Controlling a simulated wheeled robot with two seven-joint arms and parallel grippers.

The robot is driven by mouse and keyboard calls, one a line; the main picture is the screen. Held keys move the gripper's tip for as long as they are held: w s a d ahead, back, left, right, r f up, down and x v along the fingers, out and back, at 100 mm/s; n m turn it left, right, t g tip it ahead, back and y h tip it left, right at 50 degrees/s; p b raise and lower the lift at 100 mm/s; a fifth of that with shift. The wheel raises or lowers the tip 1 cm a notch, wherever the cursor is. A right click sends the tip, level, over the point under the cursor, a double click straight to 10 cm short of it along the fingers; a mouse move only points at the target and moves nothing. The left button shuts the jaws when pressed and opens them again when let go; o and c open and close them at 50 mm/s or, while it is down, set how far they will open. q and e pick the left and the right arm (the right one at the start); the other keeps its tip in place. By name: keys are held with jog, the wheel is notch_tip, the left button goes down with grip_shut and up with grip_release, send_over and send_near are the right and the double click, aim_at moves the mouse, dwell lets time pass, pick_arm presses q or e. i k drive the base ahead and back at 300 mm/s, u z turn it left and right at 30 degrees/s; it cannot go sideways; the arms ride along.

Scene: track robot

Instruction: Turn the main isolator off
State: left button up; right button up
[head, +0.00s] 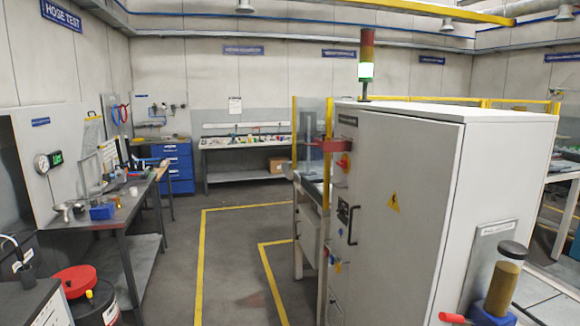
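A tall light grey electrical cabinet (405,150) stands at the right, its door facing left toward the aisle. A dark door handle (352,225) and a yellow warning triangle (394,203) are on the same door. Neither of my grippers shows in the head view.
A workbench (130,205) and a red-lidded drum (95,298) are at the left. Grey floor with yellow lines (200,262) lies clear between.

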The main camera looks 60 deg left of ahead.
aim_at(343, 164)
jog(key=u, duration=2.45)
jog(key=i, duration=2.85)
jog(key=z, duration=0.7)
